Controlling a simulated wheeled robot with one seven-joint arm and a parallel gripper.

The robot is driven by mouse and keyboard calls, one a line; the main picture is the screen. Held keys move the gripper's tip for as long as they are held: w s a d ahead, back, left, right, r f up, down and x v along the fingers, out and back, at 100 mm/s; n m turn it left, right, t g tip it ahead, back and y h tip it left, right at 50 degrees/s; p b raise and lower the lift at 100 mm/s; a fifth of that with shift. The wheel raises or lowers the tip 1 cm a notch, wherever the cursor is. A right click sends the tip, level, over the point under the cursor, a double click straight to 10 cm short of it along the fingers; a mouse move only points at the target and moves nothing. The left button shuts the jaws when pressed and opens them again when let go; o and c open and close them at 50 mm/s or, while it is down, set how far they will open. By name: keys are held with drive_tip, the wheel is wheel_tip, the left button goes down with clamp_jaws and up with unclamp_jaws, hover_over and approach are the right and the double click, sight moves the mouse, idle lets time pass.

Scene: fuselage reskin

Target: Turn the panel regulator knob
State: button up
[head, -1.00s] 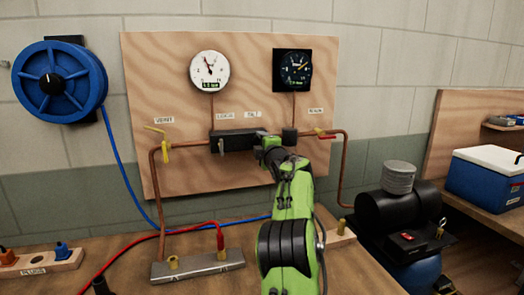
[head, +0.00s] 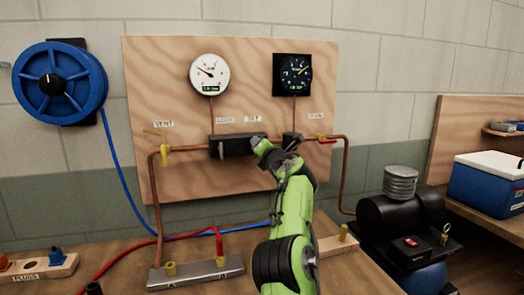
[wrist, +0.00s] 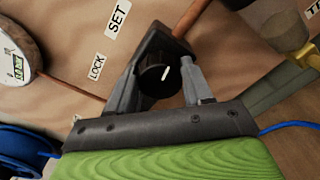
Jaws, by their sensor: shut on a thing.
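The regulator knob (wrist: 154,80) is round and black with a short white mark, on a dark block (wrist: 176,42) in the wrist view. My gripper (wrist: 162,70) is shut on the knob, one grey finger on each side. In the head view the gripper (head: 260,144) is at the right end of the dark regulator block (head: 228,147), and the knob is hidden behind it. The left white gauge (head: 209,73) has its needle pointing up-left. The right black gauge (head: 294,73) has a yellowish needle pointing up-right.
A yellow vent handle (head: 158,132) is at the left on the copper pipe (head: 156,190), and a red handle (head: 328,141) at the right. A blue hose reel (head: 58,82) hangs at the left. A black compressor (head: 402,213) stands at the right.

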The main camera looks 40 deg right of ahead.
drive_tip(key=shift+n, duration=0.5)
drive_tip(key=o, duration=1)
drive_tip(key=shift+o, duration=0.2)
drive_tip(key=b+v, duration=0.2)
drive_tip(key=v, duration=1.3)
drive_tip(key=shift+s+a+b, duration=0.2)
drive_tip(key=shift+s+b, duration=0.15)
